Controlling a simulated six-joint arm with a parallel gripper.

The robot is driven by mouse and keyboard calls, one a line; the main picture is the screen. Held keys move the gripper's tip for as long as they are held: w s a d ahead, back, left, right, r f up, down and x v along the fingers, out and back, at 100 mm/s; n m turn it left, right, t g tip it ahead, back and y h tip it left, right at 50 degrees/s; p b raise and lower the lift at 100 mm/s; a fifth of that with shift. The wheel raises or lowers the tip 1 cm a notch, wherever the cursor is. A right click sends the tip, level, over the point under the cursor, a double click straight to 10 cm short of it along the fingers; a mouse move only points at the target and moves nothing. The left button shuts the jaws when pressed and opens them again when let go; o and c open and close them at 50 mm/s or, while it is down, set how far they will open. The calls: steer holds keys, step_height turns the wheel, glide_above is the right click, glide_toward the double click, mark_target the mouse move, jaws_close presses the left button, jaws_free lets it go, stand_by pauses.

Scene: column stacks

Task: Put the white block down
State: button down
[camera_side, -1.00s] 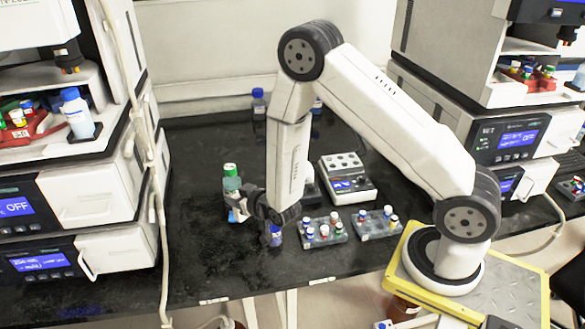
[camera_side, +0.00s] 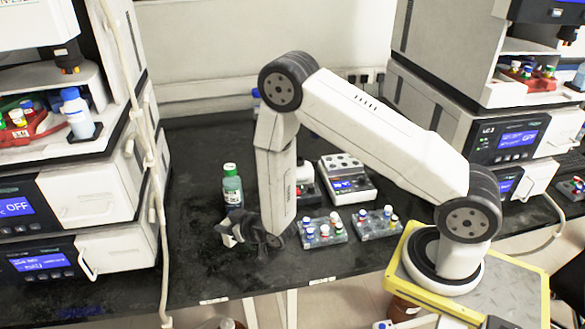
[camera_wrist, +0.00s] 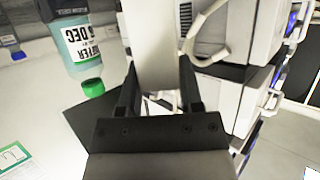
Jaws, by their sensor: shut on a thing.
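The white block (camera_wrist: 158,45) is between my gripper's two dark fingers (camera_wrist: 160,92) in the wrist view, and the gripper is shut on it. In the side view my gripper (camera_side: 236,229) is low over the front left part of the black bench (camera_side: 200,265). The block shows there only as a small pale shape (camera_side: 228,239), partly hidden by the fingers. I cannot tell whether its underside touches the bench.
A green-capped bottle (camera_side: 232,186) stands just behind my gripper; it also shows in the wrist view (camera_wrist: 88,42). Vial racks (camera_side: 322,231) (camera_side: 378,223) and a white device (camera_side: 346,180) stand to the right. Instrument stacks (camera_side: 85,225) stand at the left. Bench left of my gripper is clear.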

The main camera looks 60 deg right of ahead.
steer(key=shift+f, duration=0.3)
steer(key=shift+f, duration=1.8)
steer(key=shift+f, duration=0.1)
steer(key=shift+c, duration=1.3)
jaws_free()
steer(key=v, duration=1.2)
